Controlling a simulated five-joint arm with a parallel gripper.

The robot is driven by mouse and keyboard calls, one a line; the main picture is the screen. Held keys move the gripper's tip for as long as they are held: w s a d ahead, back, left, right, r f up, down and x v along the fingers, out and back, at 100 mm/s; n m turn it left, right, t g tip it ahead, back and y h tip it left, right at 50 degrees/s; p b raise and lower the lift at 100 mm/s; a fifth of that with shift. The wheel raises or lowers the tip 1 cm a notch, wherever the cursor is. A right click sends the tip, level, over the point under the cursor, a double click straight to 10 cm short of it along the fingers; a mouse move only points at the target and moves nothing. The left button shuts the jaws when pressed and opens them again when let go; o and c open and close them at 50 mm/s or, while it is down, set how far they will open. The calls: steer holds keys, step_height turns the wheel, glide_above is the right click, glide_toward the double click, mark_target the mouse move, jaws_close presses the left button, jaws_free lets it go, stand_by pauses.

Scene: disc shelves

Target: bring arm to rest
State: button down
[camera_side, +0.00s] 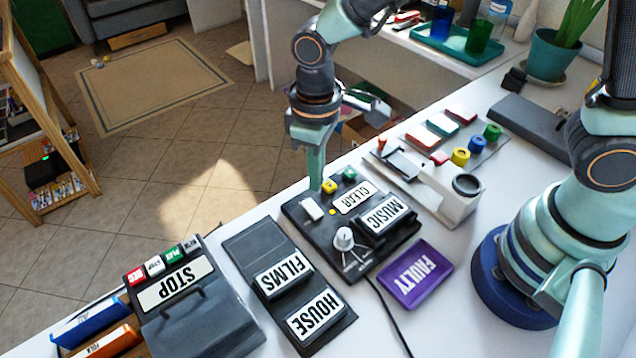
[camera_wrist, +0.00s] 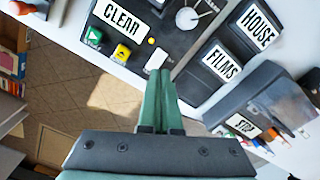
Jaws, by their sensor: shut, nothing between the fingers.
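My gripper (camera_side: 316,186) points down at the back edge of the black control box (camera_side: 330,240), near its white switch and yellow button. In the side view I cannot tell whether the fingertips touch the box. In the wrist view my gripper (camera_wrist: 160,76) has its two green fingers together with nothing between them. The box carries CLEAR (camera_side: 354,197) and MUSIC (camera_side: 384,214) labels, a green button, a yellow button and a white knob (camera_side: 344,238). The wrist view also shows the CLEAR label (camera_wrist: 122,19) and the yellow button (camera_wrist: 122,53) beside the fingers.
A FILMS and HOUSE panel (camera_side: 244,238) and a grey STOP box (camera_side: 209,318) stand to the left. A purple FAULTY tray (camera_side: 416,273) lies in front. A white device (camera_side: 450,192) and coloured discs (camera_side: 461,156) are to the right. Open floor (camera_side: 160,210) lies beyond the table edge.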

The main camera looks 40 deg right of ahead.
steer(key=s+d+r+m+t, duration=0.1)
steer(key=d+r+m+t, duration=0.1)
steer(key=d+r, duration=0.5)
steer(key=s+d+r+m+t, duration=0.2)
steer(key=d+r, duration=0.6)
steer(key=d, duration=0.4)
steer(key=shift+d+m+t, duration=0.3)
steer(key=shift+m+t, duration=0.5)
steer(key=shift+m, duration=0.2)
